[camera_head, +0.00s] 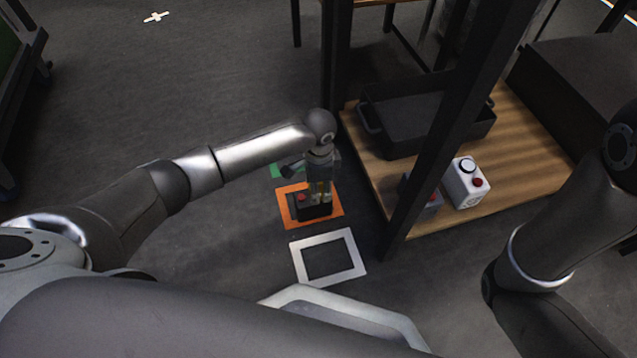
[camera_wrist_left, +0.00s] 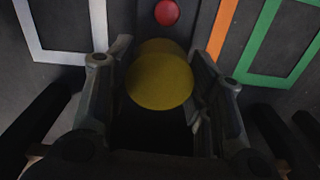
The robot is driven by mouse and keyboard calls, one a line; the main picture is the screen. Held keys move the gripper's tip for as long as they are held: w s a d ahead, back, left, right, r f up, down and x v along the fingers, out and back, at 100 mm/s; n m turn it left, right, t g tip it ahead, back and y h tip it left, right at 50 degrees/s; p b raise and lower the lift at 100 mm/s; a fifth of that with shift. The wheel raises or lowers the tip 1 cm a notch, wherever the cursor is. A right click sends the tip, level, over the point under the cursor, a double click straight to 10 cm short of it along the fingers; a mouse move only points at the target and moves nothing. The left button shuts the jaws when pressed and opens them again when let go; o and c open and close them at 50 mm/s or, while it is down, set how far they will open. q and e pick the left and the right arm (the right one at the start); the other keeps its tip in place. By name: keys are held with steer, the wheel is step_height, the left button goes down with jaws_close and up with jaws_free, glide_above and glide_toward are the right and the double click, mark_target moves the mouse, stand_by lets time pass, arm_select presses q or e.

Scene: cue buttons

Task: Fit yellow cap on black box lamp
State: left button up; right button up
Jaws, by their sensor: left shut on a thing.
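The black box (camera_head: 315,212) with a red button stands inside an orange square frame on the floor. Its red button (camera_wrist_left: 167,12) also shows at the top of the left wrist view. The round yellow cap (camera_wrist_left: 160,75) is between the fingers of my left gripper (camera_head: 319,191), which is shut on it. The gripper points down over the box. The cap is right at the box, beside the red button; I cannot tell whether it touches the lamp, which is hidden beneath it. My right arm is at the right, its gripper out of view.
A white frame (camera_head: 329,281) lies in front of the orange frame (camera_head: 285,206), with a green frame (camera_head: 277,170) behind. A wooden shelf (camera_head: 535,140) at right holds a dark tray (camera_head: 408,118), a white button box (camera_head: 465,184) and a grey one (camera_head: 428,207). A dark post stands nearby.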

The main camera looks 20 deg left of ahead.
arm_select(q)
steer(key=shift+f, duration=0.35)
stand_by(0.5)
steer(key=shift+f, duration=0.3)
steer(key=o, duration=0.6)
